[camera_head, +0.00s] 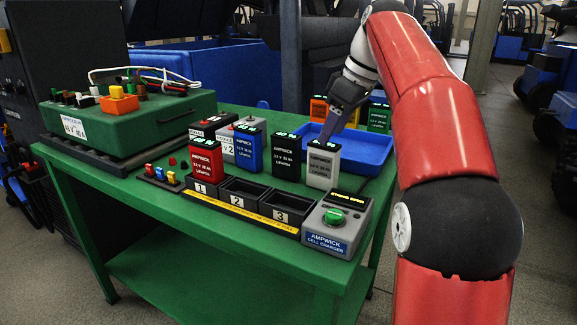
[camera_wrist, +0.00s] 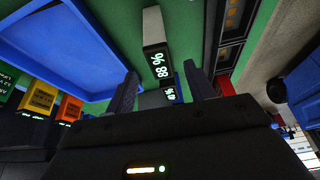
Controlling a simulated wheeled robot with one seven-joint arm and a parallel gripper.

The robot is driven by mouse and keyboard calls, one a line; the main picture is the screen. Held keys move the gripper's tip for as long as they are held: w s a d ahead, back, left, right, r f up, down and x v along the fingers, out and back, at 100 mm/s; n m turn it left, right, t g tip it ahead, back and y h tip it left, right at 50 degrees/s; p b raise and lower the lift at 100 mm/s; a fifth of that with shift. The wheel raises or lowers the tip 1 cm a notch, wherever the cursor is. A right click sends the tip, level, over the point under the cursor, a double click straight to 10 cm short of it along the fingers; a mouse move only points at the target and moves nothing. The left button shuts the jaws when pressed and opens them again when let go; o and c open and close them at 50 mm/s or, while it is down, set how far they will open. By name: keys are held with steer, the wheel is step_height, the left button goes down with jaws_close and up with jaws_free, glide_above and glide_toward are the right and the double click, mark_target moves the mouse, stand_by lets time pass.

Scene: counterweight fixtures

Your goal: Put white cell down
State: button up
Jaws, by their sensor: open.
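The white cell (camera_head: 323,167), with a dark top and dark print, stands upright on the green table behind the slot marked 3. It also shows in the wrist view (camera_wrist: 152,27), with a display reading 88%. My gripper (camera_head: 327,138) is open, just above the top of the white cell. In the wrist view my two fingers (camera_wrist: 163,88) are spread, and the cell lies beyond and between them. I see no grip on it. Whether a finger touches it I cannot tell.
A red cell (camera_head: 206,160) stands in slot 1 of the black rack; slots 2 (camera_head: 243,190) and 3 (camera_head: 288,207) look empty. A black cell (camera_head: 286,157) and a blue cell (camera_head: 249,150) stand nearby. A blue tray (camera_head: 368,150) lies behind; the cell charger (camera_head: 337,226) is in front.

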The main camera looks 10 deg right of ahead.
mark_target(321, 155)
steer(key=shift+x, duration=1.15)
steer(key=shift+b+x, duration=0.5)
steer(key=shift+x, duration=2.2)
jaws_close()
